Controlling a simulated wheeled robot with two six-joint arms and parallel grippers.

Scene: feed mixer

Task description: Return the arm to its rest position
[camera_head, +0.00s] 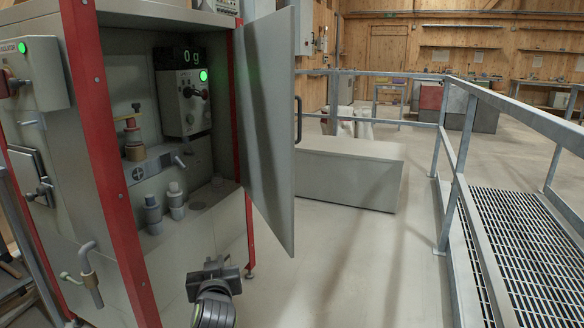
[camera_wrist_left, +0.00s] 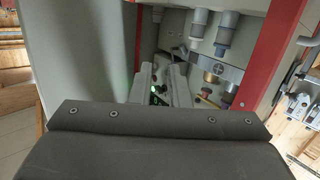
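My left gripper (camera_head: 213,268) is low in the head view, in front of the open mixer cabinet (camera_head: 105,165) and below its shelf, apart from it. In the left wrist view the two grey fingers (camera_wrist_left: 161,85) stand apart with a gap and nothing held between them. The cabinet interior shows upside down beyond them. My right gripper is in neither view.
The cabinet door (camera_head: 268,125) stands open to the right of my left gripper. Inside are a green-lit control box (camera_head: 186,103), grey bottle-like fittings (camera_head: 175,201) and valves. A pipe tap (camera_head: 90,275) sticks out at lower left. Floor (camera_head: 345,260) is clear toward the railing (camera_head: 455,185).

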